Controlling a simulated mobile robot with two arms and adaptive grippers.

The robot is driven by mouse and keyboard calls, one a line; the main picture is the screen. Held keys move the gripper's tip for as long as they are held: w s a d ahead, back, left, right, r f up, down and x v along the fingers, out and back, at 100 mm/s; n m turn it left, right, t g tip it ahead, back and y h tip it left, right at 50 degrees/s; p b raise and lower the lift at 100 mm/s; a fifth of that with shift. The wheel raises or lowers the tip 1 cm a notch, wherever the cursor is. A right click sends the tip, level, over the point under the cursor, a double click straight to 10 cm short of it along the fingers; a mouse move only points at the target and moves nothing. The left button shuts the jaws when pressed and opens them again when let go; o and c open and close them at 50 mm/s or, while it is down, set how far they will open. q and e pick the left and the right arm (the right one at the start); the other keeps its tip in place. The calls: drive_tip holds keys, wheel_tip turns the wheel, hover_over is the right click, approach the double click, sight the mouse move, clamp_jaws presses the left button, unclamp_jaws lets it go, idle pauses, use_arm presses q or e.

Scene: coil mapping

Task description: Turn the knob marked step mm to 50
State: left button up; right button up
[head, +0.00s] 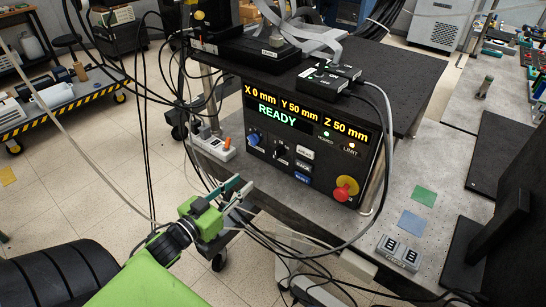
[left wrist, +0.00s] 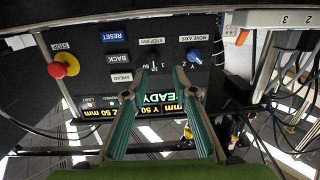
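The black step mm knob (head: 281,149) is on the front of the black control panel (head: 318,173), between the blue move axis knob (head: 253,139) and the push buttons. In the left wrist view the panel appears upside down, and the dark step mm knob (left wrist: 153,56) shows under its label. Its setting is too small to read. My left gripper (head: 239,187) is open and empty in front of the panel, below the knob in the head view. In the left wrist view its fingertips (left wrist: 161,70) lie apart, either side of the step scale. My right gripper is not in view.
The display (head: 302,119) reads X 0 mm, Y 50 mm, Z 50 mm, READY. A red stop knob (head: 346,187) sits at the panel's right. Cables hang around the panel and arm.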

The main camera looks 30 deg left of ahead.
sight(275, 151)
use_arm(q)
drive_tip(key=shift+t+h, duration=0.3)
drive_tip(key=w+r, duration=0.1)
drive_tip(key=w, duration=0.3)
drive_tip(key=w+d+r+p, duration=0.1)
drive_tip(key=w, duration=0.3)
drive_tip(key=w+d+r, duration=0.1)
drive_tip(key=w, duration=0.4)
drive_tip(key=shift+d+r+p, duration=0.1)
drive_tip(key=shift+r+p, duration=0.1)
drive_tip(key=shift+p, duration=0.1)
drive_tip(key=shift+w+f, duration=0.1)
drive_tip(key=shift+w, duration=0.4)
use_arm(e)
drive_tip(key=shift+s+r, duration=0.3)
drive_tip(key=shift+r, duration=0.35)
use_arm(q)
clamp_jaws()
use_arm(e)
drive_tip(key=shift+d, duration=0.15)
